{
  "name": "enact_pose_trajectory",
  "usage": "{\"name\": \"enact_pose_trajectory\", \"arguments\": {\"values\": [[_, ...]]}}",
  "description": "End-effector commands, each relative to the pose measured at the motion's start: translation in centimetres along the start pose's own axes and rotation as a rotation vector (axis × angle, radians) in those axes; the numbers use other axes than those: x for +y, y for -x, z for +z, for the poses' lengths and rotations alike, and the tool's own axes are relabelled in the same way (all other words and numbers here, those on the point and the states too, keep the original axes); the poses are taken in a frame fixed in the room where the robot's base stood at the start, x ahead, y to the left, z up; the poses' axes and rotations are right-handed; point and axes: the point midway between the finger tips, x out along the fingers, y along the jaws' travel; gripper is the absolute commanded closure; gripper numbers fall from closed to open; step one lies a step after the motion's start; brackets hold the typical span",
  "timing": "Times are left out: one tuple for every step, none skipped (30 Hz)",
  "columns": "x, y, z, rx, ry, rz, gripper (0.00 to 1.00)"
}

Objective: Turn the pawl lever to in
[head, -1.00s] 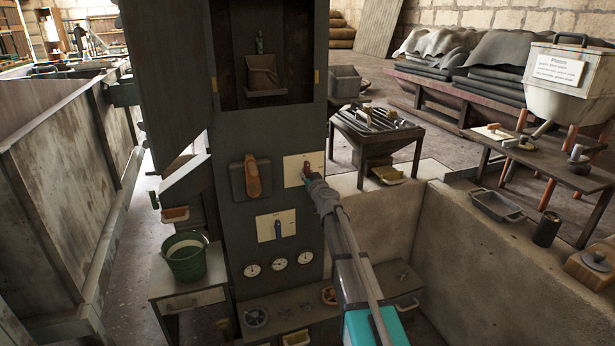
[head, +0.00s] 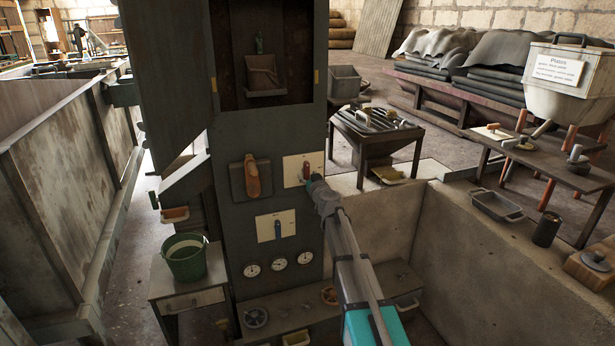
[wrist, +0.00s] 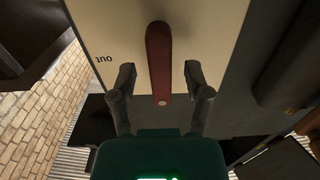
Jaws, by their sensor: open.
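A red lever (head: 306,170) stands about upright on a cream plate (head: 291,172) on the dark cabinet front. In the wrist view the red lever (wrist: 158,55) runs lengthwise between the fingers, with a pale dot at its lower end. An upside-down word that looks like "out" is on the plate (wrist: 100,25), left of the lever. My gripper (head: 313,181) is open at the lever. In the wrist view its two fingers (wrist: 160,75) stand one on each side, with a visible gap to the lever. The other plate label is unreadable.
A wooden handle (head: 252,178) projects to the left. A green bucket (head: 185,258) stands at lower left. A concrete wall (head: 470,250) is at right.

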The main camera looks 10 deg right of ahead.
Motion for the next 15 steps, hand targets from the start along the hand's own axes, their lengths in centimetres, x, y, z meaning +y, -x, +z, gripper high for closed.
{"name": "enact_pose_trajectory", "arguments": {"values": [[0.0,0.7,0.0,0.000,0.000,0.000,0.37],[0.0,1.1,0.0,0.000,0.000,0.000,0.37],[0.0,1.6,0.0,0.000,0.000,0.001,0.37],[0.0,2.0,0.0,0.000,0.000,0.001,0.37],[0.0,2.4,0.0,0.000,0.000,0.001,0.37],[0.0,3.0,0.0,0.000,0.000,0.001,0.37],[0.0,3.5,0.0,0.000,0.000,0.001,0.37],[0.0,4.0,0.0,0.000,0.000,0.001,0.37],[0.0,4.6,0.0,0.000,0.000,0.001,0.37],[-0.1,5.1,0.0,0.000,0.000,0.001,0.37],[-0.1,5.6,0.0,0.000,0.000,0.001,0.37],[-0.1,6.3,0.0,0.000,0.000,0.001,0.37],[-0.1,6.8,0.0,0.000,0.000,0.001,0.37],[-0.1,7.3,0.0,0.000,0.000,0.000,0.37],[-0.1,7.9,0.0,0.000,0.000,0.000,0.37]]}}
